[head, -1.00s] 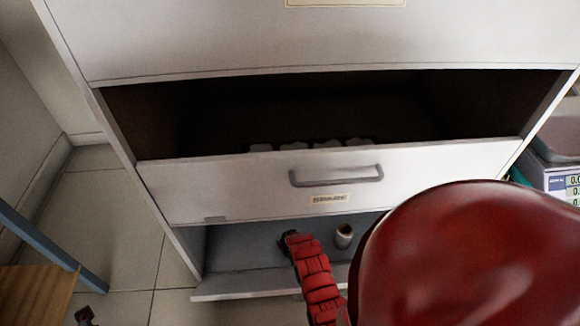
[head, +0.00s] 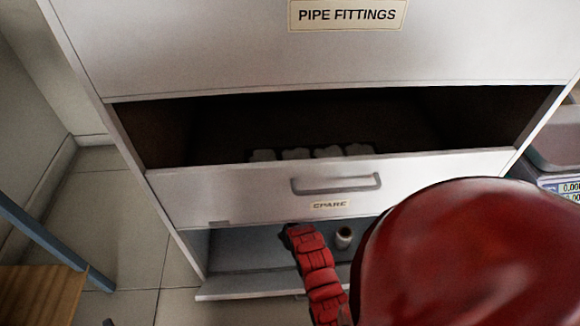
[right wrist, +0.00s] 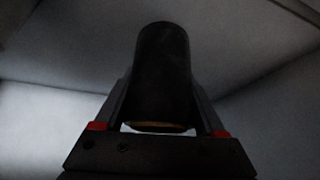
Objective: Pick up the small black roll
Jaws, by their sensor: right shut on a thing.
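The small black roll (right wrist: 162,75) stands between the two fingers of my right gripper (right wrist: 160,128) in the right wrist view. The fingers touch it on both sides and are shut on it. In the head view my right gripper (head: 289,233) reaches into the low open compartment (head: 240,251) of the white cabinet. The black roll cannot be made out there. A small dark tip at the bottom left edge of the head view seems to be part of my left gripper (head: 107,322); its jaws cannot be seen.
A pale roll (head: 343,238) stands to the right of my right gripper in the same compartment. Above is an open drawer (head: 230,195) labelled "SPARE" with several pale items (head: 297,154) in it. A wooden stool (head: 35,296) stands at left.

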